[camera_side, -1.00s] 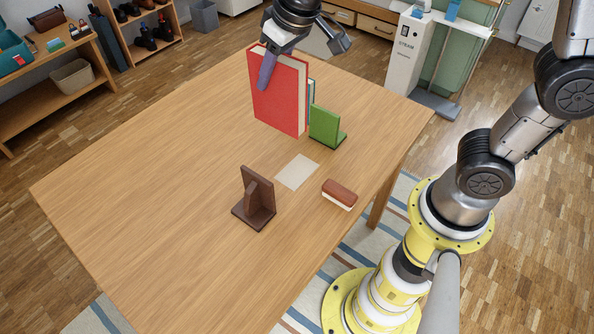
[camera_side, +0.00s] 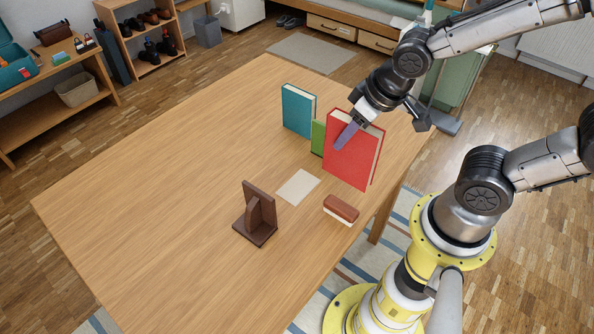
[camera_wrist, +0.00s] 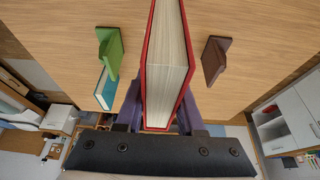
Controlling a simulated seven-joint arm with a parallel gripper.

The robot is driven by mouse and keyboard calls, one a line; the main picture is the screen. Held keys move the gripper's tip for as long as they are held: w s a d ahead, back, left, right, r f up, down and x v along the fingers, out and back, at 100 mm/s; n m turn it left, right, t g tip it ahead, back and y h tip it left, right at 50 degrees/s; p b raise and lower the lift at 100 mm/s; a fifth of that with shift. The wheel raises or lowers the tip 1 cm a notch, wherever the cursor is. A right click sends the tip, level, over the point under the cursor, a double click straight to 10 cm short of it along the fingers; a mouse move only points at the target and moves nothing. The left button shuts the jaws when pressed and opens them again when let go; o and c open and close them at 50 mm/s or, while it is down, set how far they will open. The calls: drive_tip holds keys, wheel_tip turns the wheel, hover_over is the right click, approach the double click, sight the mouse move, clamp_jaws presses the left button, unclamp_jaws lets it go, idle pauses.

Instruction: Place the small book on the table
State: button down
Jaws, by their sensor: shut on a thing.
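My gripper (camera_side: 346,133) is shut on a red book (camera_side: 352,162), with its purple fingers on either side of the covers. The red book is upright at the table's right edge in the side view; I cannot tell whether its lower edge clears the table. In the wrist view the red book (camera_wrist: 166,70) fills the middle, page edges facing me. A smaller teal book (camera_side: 297,112) stands upright on the wooden table (camera_side: 150,190), apart from my gripper. It also shows in the wrist view (camera_wrist: 104,92), partly behind the green bookend.
A green bookend (camera_side: 318,138) stands partly hidden behind the red book. A brown bookend (camera_side: 257,214), a flat pale card (camera_side: 298,187) and a brown-topped block (camera_side: 341,208) are nearer the front. The table's left half is clear.

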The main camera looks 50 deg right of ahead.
drive_tip(key=w+a+f, duration=0.1)
drive_tip(key=w+f, duration=1.1)
drive_tip(key=shift+w+f, duration=0.15)
drive_tip(key=shift+w, duration=0.25)
drive_tip(key=shift+f, duration=0.1)
drive_tip(key=c, duration=0.5)
unclamp_jaws()
drive_tip(key=shift+f, duration=0.1)
